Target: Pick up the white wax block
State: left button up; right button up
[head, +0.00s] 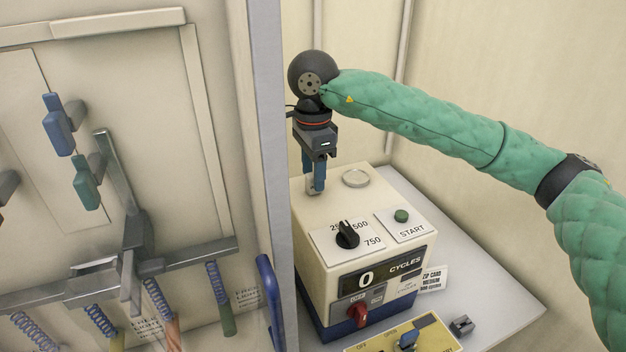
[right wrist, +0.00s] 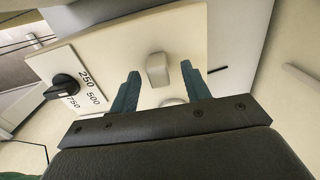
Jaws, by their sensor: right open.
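The white wax block (right wrist: 157,68) lies on the cream top of the machine (head: 340,205) in the right wrist view. It sits just beyond and between the tips of my right gripper's fingers, with a gap on each side. My right gripper (head: 315,188) is open, points down over the back left of the machine top and holds nothing. Its two blue-green fingers also show in the right wrist view (right wrist: 160,78). In the head view the fingers largely hide the block. My left gripper is not in view.
A grey post (head: 267,130) and a panel with springs stand close on the left. A yellow control panel (head: 430,337) is in front.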

jog(key=shift+f, duration=1.1)
grip_shut()
jog(key=shift+r, duration=0.15)
notch_tip(320, 180, up, 10)
jog(key=shift+s+f, duration=0.1)
jog(key=c, duration=0.8)
grip_release()
jog(key=shift+c, duration=0.9)
